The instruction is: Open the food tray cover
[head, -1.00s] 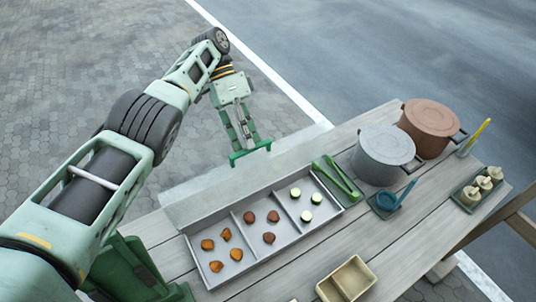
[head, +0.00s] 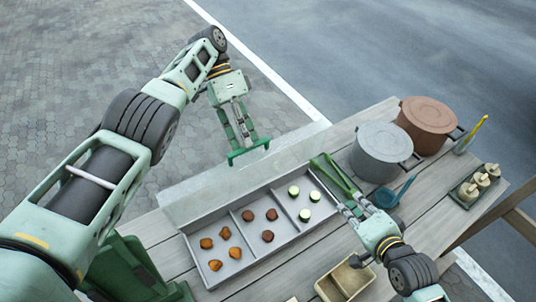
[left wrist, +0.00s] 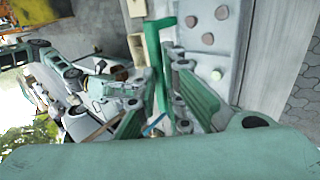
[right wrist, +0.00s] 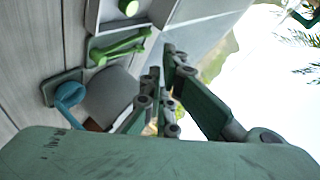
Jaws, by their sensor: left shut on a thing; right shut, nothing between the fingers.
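The grey food tray (head: 262,259) sits on the wooden table with its translucent cover (head: 205,192) standing open along the far-left long side. The cover's green handle (head: 238,155) is at its raised edge. My left gripper (head: 248,149) is shut on this handle; the green handle also shows in the left wrist view (left wrist: 153,55). Brown pieces, dark round pieces and pale green slices lie in three separate compartments.
A grey pot (head: 382,150) and a brown pot (head: 428,120) stand at the back right. A blue ladle (head: 402,188) rests beside my right gripper. A small dish of pale items (head: 466,200) is at the right. A beige divided box (head: 330,290) is at the front.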

